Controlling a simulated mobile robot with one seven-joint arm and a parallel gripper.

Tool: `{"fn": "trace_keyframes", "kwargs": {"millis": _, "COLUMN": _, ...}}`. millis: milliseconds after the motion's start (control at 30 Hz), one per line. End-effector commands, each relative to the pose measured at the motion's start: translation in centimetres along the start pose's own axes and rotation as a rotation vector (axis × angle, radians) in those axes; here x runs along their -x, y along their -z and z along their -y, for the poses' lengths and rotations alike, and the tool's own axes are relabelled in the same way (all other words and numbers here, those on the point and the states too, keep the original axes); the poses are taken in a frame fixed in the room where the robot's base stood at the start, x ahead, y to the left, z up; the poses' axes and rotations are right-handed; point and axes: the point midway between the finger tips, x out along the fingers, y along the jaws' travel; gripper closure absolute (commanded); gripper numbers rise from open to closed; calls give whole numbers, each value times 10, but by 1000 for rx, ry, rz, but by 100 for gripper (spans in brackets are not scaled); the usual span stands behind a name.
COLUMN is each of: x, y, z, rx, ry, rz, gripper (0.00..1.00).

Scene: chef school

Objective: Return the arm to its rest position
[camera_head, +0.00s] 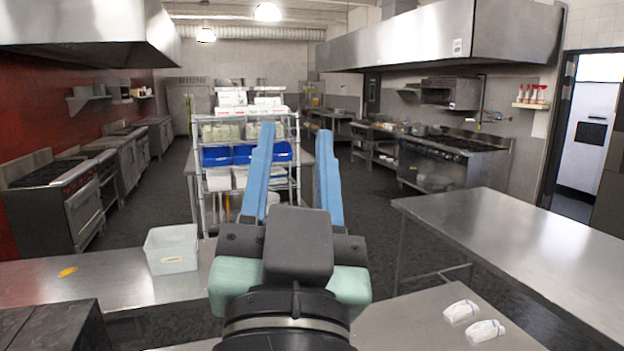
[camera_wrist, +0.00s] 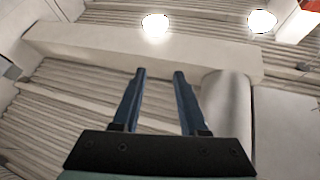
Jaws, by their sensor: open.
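My gripper (camera_head: 297,170) stands in the middle of the head view, raised in front of the camera, with its two blue fingers pointing up and apart. Nothing is between the fingers. In the wrist view my gripper (camera_wrist: 160,75) is also open and empty, and it faces the ceiling with its ducts and lamps. My gripper touches nothing that I can see. It hides part of the shelf rack and of the steel table behind it.
A white bin (camera_head: 171,250) and a small yellow item (camera_head: 68,272) are on the left steel table (camera_head: 110,285). Two white packets (camera_head: 461,312) lie at the front right. A bare steel table (camera_head: 520,240) is at right. A shelf rack (camera_head: 205,185) with blue bins (camera_head: 217,156) stands behind.

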Motion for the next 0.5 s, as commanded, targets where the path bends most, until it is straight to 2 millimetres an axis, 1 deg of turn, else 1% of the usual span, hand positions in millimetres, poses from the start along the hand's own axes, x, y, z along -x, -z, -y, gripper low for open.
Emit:
{"fn": "trace_keyframes", "kwargs": {"millis": 33, "x": 2, "y": 33, "z": 0, "rx": 55, "ry": 10, "rz": -94, "gripper": 57}}
{"fn": "trace_keyframes", "kwargs": {"millis": 100, "x": 6, "y": 64, "z": 2, "rx": 119, "ry": 17, "rz": -189, "gripper": 57}}
{"fn": "trace_keyframes", "kwargs": {"millis": 200, "x": 11, "y": 88, "z": 3, "rx": 171, "ry": 19, "rz": -264, "gripper": 57}}
{"fn": "trace_keyframes", "kwargs": {"millis": 300, "x": 13, "y": 95, "z": 3, "rx": 188, "ry": 19, "rz": -287, "gripper": 57}}
{"fn": "trace_keyframes", "kwargs": {"millis": 500, "x": 13, "y": 93, "z": 3, "rx": 187, "ry": 19, "rz": -283, "gripper": 57}}
